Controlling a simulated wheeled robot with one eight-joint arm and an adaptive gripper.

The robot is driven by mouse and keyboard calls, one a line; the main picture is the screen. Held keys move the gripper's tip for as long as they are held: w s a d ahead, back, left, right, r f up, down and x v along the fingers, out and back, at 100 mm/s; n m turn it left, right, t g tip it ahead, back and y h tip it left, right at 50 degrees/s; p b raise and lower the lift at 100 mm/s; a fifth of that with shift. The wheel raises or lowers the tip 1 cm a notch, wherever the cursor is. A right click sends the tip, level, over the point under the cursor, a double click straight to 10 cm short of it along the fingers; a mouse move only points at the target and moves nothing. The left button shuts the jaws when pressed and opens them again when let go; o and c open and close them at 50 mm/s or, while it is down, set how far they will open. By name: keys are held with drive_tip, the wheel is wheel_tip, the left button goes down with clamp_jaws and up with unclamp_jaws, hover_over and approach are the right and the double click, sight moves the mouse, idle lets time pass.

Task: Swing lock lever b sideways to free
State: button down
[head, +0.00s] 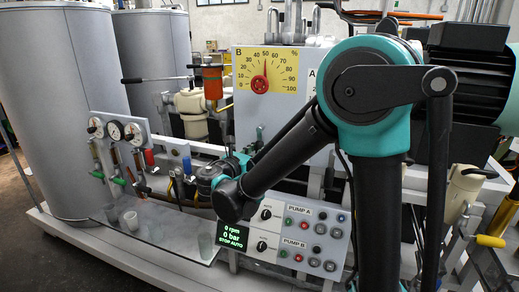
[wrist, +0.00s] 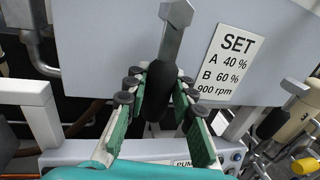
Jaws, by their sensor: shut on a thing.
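A lock lever with a flat grey metal shank (wrist: 174,35) and a black grip (wrist: 158,90) stands at the middle of the wrist view, in front of a grey panel. I take it for lock lever b, though no label shows on it. My gripper (wrist: 159,82) has its two green-padded fingers on either side of the black grip and is shut on it. In the head view, my arm hides the fingers and the held grip. The yellow B dial (head: 265,70) is on the panel above, its needle near 50.
A second black-gripped lever (wrist: 277,118) stands to the right in the wrist view. A white SET card (wrist: 228,62) is on the panel. Below my arm is the pump control box (head: 295,240); gauges (head: 114,130) and a clear shelf (head: 150,230) are to the left.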

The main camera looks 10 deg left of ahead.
drive_tip(key=shift+a, duration=0.1)
idle(0.3)
drive_tip(key=a+r+m+y, duration=0.1)
drive_tip(key=a+m, duration=0.1)
drive_tip(key=m, duration=0.2)
drive_tip(key=w+a+r+m, duration=0.1)
drive_tip(key=a+r+m, duration=0.1)
drive_tip(key=m, duration=0.2)
drive_tip(key=a+r+m+g+y, duration=0.1)
drive_tip(key=a+m, duration=0.1)
drive_tip(key=m, duration=0.2)
drive_tip(key=shift+w+r+y, duration=0.25)
drive_tip(key=shift+w+y, duration=0.05)
drive_tip(key=shift+a+r+m+y, duration=0.1)
drive_tip(key=shift+r+m+y, duration=0.2)
drive_tip(key=shift+r+m, duration=0.5)
drive_tip(key=shift+a+r+m+y, duration=0.1)
drive_tip(key=shift+r+m+y, duration=0.25)
drive_tip(key=shift+m, duration=0.75)
drive_tip(key=shift+w, duration=0.1)
drive_tip(key=c, duration=1.3)
unclamp_jaws()
drive_tip(key=shift+o, duration=0.2)
